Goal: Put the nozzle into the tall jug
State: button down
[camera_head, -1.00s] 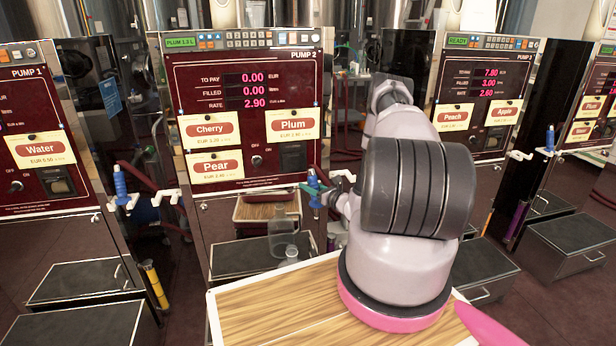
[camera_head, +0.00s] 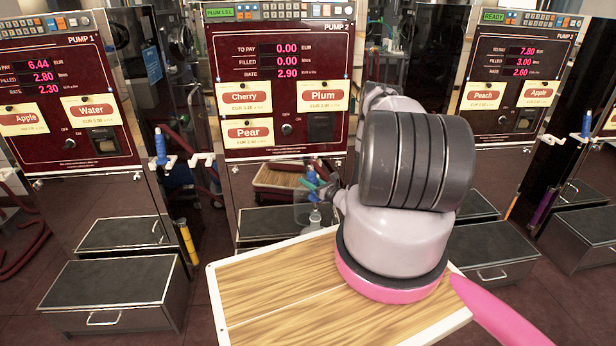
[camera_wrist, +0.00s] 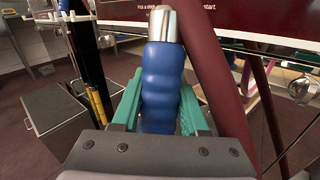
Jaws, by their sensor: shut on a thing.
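The blue nozzle (camera_wrist: 161,85) with its silver metal end is between the green fingers of my gripper (camera_wrist: 160,105) in the wrist view. The fingers are shut on its ribbed grip. In the head view, my gripper (camera_head: 312,187) and the small blue nozzle (camera_head: 312,177) are in front of PUMP 2 (camera_head: 283,90). A clear jug (camera_head: 315,221) shows just below the gripper, behind my wooden tray; its lower part is hidden. I cannot tell its full height. The nozzle is above and apart from it.
My wooden tray (camera_head: 270,290) fills the front middle. PUMP 1 (camera_head: 60,90) is at the left, with a blue nozzle (camera_head: 160,147) hung at its side. Another pump (camera_head: 515,80) stands at the right. Dark step boxes (camera_head: 115,290) stand before the pumps. A dark red hose (camera_wrist: 215,60) runs beside the gripper.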

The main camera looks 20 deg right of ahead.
jog(key=shift+f, duration=0.45)
notch_tip(320, 180, down, 8)
jog(key=shift+r, duration=0.2)
jog(key=shift+c, duration=1.8)
grip_release()
